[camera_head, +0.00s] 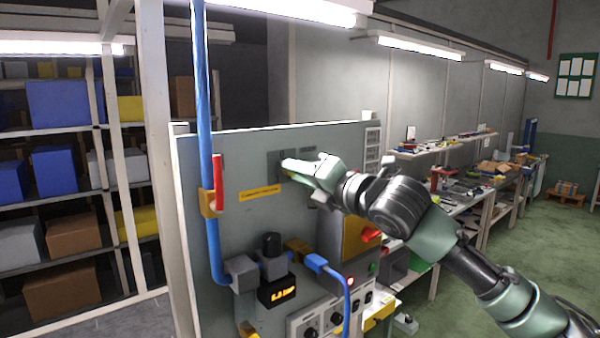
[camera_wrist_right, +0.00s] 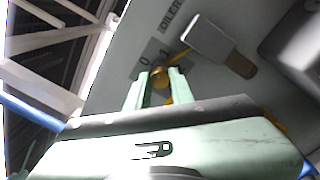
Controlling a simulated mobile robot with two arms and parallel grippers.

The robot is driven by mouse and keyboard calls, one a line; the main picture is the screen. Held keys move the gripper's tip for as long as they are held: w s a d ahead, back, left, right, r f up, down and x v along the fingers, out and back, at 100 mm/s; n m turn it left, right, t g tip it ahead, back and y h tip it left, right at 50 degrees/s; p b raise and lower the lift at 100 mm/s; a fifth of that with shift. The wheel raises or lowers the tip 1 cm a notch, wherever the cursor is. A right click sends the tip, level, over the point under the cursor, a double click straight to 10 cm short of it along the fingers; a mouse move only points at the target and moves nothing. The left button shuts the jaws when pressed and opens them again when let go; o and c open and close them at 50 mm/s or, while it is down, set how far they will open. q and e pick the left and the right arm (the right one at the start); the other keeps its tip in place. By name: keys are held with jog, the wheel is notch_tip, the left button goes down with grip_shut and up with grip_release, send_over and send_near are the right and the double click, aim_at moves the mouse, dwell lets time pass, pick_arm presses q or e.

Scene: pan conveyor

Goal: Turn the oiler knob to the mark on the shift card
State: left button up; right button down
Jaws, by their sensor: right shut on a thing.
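The oiler knob (camera_wrist_right: 160,77) is a small brass-coloured knob in the right wrist view. It sits on a grey plate (camera_wrist_right: 151,52) with the marks 0 and 1 and the word OILER above it. My right gripper (camera_wrist_right: 161,82) has one finger on each side of the knob and is shut on it. In the head view my right gripper (camera_head: 286,165) reaches the upper part of the grey panel (camera_head: 235,158) and hides the knob there. I cannot make out a shift card. My left gripper is not in view.
A blue pipe (camera_head: 204,90) with a red lever (camera_head: 217,170) runs down the panel's left side. Shelves stand left, workbenches right.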

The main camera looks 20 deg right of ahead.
jog(key=shift+s+a+r+m+h, duration=0.15)
jog(key=shift+m+h, duration=0.1)
jog(key=shift+m, duration=5.6)
jog(key=shift+w+d+r+m+h, duration=0.1)
jog(key=shift+m+h, duration=0.2)
jog(key=shift+m, duration=5.6)
jog(key=shift+s+a+r+m+h, duration=0.15)
jog(key=shift+m+h, duration=0.1)
jog(key=shift+m, duration=5.6)
jog(key=shift+w+d, duration=0.1)
